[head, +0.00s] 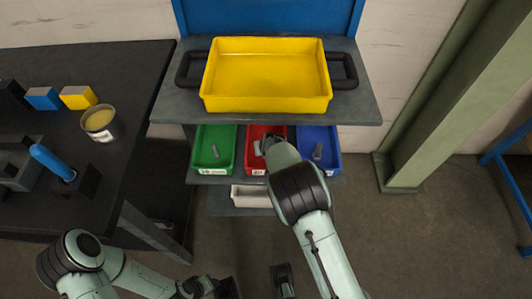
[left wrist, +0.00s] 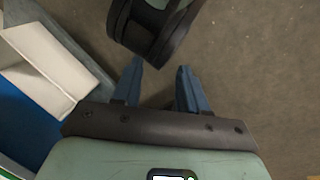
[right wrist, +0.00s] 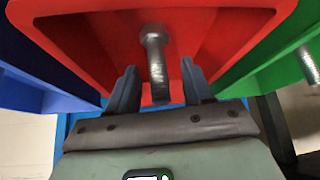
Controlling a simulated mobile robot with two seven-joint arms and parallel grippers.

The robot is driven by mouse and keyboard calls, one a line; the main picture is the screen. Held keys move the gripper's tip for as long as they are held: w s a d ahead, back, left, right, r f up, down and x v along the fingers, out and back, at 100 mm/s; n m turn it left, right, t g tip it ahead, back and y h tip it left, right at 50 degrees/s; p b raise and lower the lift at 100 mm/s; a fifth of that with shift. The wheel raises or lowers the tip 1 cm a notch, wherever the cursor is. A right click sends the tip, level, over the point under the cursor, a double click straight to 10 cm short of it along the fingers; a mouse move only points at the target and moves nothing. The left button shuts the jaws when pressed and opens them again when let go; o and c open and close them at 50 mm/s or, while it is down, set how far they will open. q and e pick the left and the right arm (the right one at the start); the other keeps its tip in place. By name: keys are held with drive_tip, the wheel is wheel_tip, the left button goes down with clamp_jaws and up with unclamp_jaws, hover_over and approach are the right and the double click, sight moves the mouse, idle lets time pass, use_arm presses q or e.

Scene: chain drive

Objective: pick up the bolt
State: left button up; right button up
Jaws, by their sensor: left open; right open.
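A grey metal bolt (right wrist: 155,62) is in the red bin (right wrist: 70,45), its head toward the top of the right wrist view. My right gripper (right wrist: 159,72) is open at the red bin. The bolt appears between its two fingers, with a gap on each side; I cannot tell how deep the fingers reach beside it. In the head view my right arm covers much of the red bin (head: 255,168) and hides the bolt. My left gripper (left wrist: 160,75) is open and empty above the floor, low in the head view.
A green bin (head: 203,165) and a blue bin (head: 332,160) flank the red bin, each holding a metal part. A yellow tray (head: 265,103) sits on the shelf above. A white bin (head: 250,196) is below. A dark table (head: 120,150) stands at left, a green post (head: 430,90) at right.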

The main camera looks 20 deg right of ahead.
drive_tip(key=shift+x, duration=1.05)
drive_tip(key=shift+r, duration=0.1)
drive_tip(key=shift+c, duration=0.4)
clamp_jaws()
drive_tip(key=shift+r, duration=0.1)
